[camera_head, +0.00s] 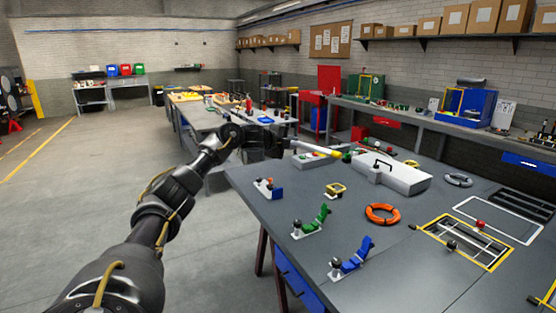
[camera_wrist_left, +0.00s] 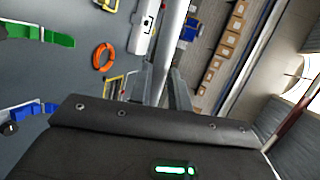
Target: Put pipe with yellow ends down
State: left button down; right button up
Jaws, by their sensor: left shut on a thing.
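The pipe (camera_head: 312,148) is pale grey with a yellow end at its right in the head view. Its other end is hidden at my gripper. My left gripper (camera_head: 284,143) is shut on the pipe and holds it above the far left part of the grey table (camera_head: 260,213). In the left wrist view the pipe (camera_wrist_left: 174,42) runs up from between the fingers (camera_wrist_left: 166,88), and no yellow shows there. My right gripper is not in view.
An orange ring (camera_head: 382,214), a yellow bracket (camera_head: 337,189), and green (camera_head: 314,221) and blue (camera_head: 352,256) clamps stand on the table. Bare tabletop lies between them.

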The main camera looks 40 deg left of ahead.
pick_arm(q)
jog(key=w+d+f+n+g+y, duration=0.1)
jog(key=w+d+f+n+y, duration=0.35)
jog(key=w+f, duration=0.35)
jog(key=s+d+f+n+g+y, duration=0.25)
jog(key=s+f+n+y, duration=0.35)
jog(key=f, duration=0.6)
jog(key=s+d+r+m+t+h, duration=0.1)
jog(key=s+d+r+m+h, duration=0.2)
jog(key=d, duration=0.7)
jog(key=s+d+m+t+h+b, duration=0.1)
jog(key=s+d+m+h, duration=0.2)
jog(key=s+d, duration=0.45)
jog(key=s+d+r+m+t+h, duration=0.1)
jog(key=s+d+r+m+h, duration=0.15)
jog(key=d, duration=0.85)
jog(key=s+d+f+m+h+b, duration=0.2)
jog(key=s+d+f+b, duration=0.1)
jog(key=s+f+b, duration=0.4)
jog(key=shift+s+d+f+h+b, duration=0.15)
jog(key=shift+s+d+h+b, duration=0.15)
jog(key=shift+b, duration=0.7)
jog(key=shift+s+t, duration=0.15)
jog(key=shift+t, duration=0.1)
